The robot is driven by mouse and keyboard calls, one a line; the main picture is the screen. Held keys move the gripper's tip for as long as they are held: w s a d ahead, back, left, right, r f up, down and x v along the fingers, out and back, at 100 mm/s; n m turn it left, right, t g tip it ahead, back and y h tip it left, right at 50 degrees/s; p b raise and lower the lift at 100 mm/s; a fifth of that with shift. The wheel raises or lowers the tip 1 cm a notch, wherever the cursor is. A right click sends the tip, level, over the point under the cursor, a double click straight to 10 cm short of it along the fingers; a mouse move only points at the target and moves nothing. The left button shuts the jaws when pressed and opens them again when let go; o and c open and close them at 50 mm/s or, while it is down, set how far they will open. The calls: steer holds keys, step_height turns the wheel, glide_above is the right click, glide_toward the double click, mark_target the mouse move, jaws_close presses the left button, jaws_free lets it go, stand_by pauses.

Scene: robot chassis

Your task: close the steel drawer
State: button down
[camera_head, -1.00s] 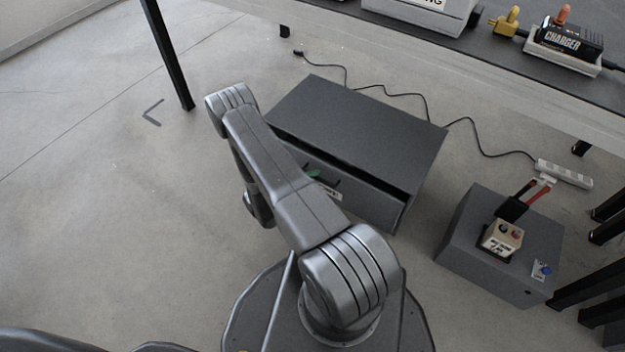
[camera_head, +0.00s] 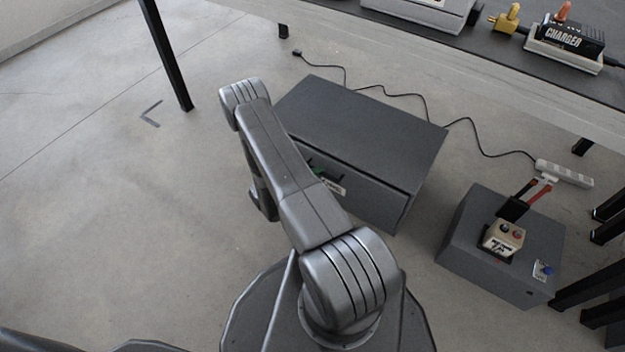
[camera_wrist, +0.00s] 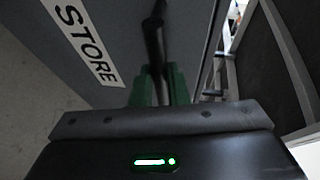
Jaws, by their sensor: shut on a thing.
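The steel drawer (camera_head: 372,198) is the front of a dark grey cabinet (camera_head: 360,112) on the floor. Its front sits nearly flush with the cabinet, with only a thin dark line under the top edge. A white label reading STORE (camera_wrist: 84,38) is on the drawer front in the wrist view. My gripper (camera_wrist: 160,85) has green fingers, which are closed around the dark bar handle (camera_wrist: 153,38). In the head view my arm hides the left part of the drawer front and most of the gripper.
A grey box (camera_head: 500,245) with a beige button unit and a red-handled switch stands at right. A table (camera_head: 480,70) with a charger (camera_head: 565,42) runs across the top.

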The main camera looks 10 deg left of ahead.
steer(key=shift+w+d, duration=0.15)
steer(key=shift+w, duration=0.55)
steer(key=c, duration=1.4)
jaws_free()
steer(key=shift+d, duration=0.1)
steer(key=p+v, duration=0.3)
steer(key=v, duration=1)
steer(key=shift+s+a, duration=0.25)
steer(key=shift+a, duration=0.05)
steer(key=shift+r, duration=0.15)
steer(key=b+x, duration=0.3)
steer(key=x, duration=1)
steer(key=shift+w+d+f, duration=0.2)
steer(key=shift+w+d, duration=0.05)
steer(key=shift+d, duration=0.05)
